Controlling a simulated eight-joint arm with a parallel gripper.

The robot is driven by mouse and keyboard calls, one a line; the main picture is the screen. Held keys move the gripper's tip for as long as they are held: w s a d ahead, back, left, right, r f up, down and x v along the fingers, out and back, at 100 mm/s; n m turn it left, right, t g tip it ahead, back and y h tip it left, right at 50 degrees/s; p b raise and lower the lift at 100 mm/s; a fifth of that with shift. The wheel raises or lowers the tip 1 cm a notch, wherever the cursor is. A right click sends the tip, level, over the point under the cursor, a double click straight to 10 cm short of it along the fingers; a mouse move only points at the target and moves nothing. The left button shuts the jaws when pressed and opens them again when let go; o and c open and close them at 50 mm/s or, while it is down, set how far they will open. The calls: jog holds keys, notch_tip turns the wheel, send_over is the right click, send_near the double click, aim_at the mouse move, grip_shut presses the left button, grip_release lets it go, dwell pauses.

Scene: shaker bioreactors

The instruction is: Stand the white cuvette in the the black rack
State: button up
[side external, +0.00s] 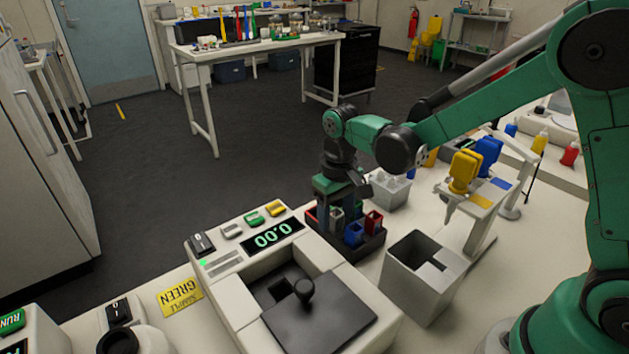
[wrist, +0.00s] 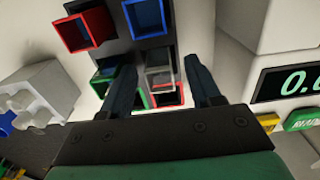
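The white cuvette (wrist: 160,77) looks pale and see-through in the wrist view. It stands among the coloured cuvettes at the black rack (wrist: 123,45), between my two fingers. My gripper (wrist: 161,72) is open, with a small gap visible on each side of the cuvette. In the side view my gripper (side external: 336,205) points down over the left part of the black rack (side external: 373,246), and the white cuvette (side external: 336,215) shows low beside the fingers. Its lower end is hidden, so I cannot tell how deep it sits.
The rack also holds red (side external: 374,222), blue (side external: 353,234) and green (wrist: 124,78) cuvettes close to my fingers. The balance (side external: 270,235) with its display stands at the left. A grey open bin (side external: 405,285) stands at the right. A white holder (side external: 392,190) is behind the rack.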

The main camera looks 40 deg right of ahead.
dwell(0.5)
notch_tip(320, 180, up, 7)
dwell(0.8)
jog(key=s+d+r+t, duration=0.2)
jog(key=s+t, duration=0.5)
jog(key=s, duration=0.1)
jog(key=shift+s+d+r, duration=0.15)
jog(key=shift+s+r, duration=0.2)
